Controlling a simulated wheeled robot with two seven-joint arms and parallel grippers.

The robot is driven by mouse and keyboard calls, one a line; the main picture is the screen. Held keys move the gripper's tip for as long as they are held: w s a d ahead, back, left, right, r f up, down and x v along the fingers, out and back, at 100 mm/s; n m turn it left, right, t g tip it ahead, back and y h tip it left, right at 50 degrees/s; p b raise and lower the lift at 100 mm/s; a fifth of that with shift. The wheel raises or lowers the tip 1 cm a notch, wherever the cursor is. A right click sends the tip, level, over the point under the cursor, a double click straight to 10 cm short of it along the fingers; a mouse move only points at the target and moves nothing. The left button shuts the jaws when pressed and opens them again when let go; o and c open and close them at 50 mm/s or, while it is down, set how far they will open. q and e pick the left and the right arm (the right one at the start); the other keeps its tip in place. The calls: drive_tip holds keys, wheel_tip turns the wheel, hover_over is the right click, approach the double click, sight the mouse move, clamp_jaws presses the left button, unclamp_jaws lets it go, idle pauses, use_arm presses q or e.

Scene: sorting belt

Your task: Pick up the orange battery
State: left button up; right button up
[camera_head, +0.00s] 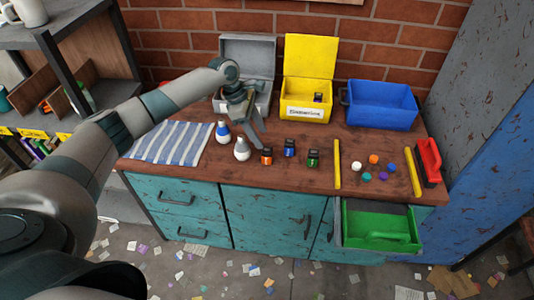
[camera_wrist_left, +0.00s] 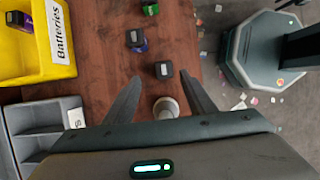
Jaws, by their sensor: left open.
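The orange battery (camera_head: 267,157) stands on the wooden worktop, a dark block with an orange band. In the left wrist view the battery (camera_wrist_left: 163,70) shows mainly its dark top and a pale label, just beyond the fingertips. My left gripper (camera_head: 251,135) is open above the worktop, left of the battery and apart from it. In the wrist view the open fingers (camera_wrist_left: 166,84) have a white bulb (camera_wrist_left: 165,106) below and between them. A blue battery (camera_head: 289,148) and a green battery (camera_head: 313,158) stand to the right. My right gripper is not in view.
Two bulbs, one blue and white (camera_head: 223,132), stand left of the batteries near a striped cloth (camera_head: 170,143). Behind are a grey box (camera_head: 262,105), yellow bin (camera_head: 298,113) and blue bin (camera_head: 382,105). A yellow bar (camera_head: 337,165) and several colored balls lie right.

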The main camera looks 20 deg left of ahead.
sight(267, 154)
use_arm(q)
drive_tip(key=shift+p+x, duration=0.35)
drive_tip(key=shift+x, duration=1.8)
drive_tip(key=shift+s+d+f+p, duration=0.1)
drive_tip(key=shift+s+f+p, duration=0.1)
drive_tip(key=shift+f+p, duration=0.35)
drive_tip(key=x, duration=0.2)
drive_tip(key=p+x, duration=0.1)
drive_tip(key=shift+s+f, duration=0.2)
drive_tip(key=shift+s, duration=0.1)
drive_tip(key=shift+w+f, duration=0.1)
drive_tip(key=shift+f, duration=0.4)
drive_tip(key=c, duration=1.2)
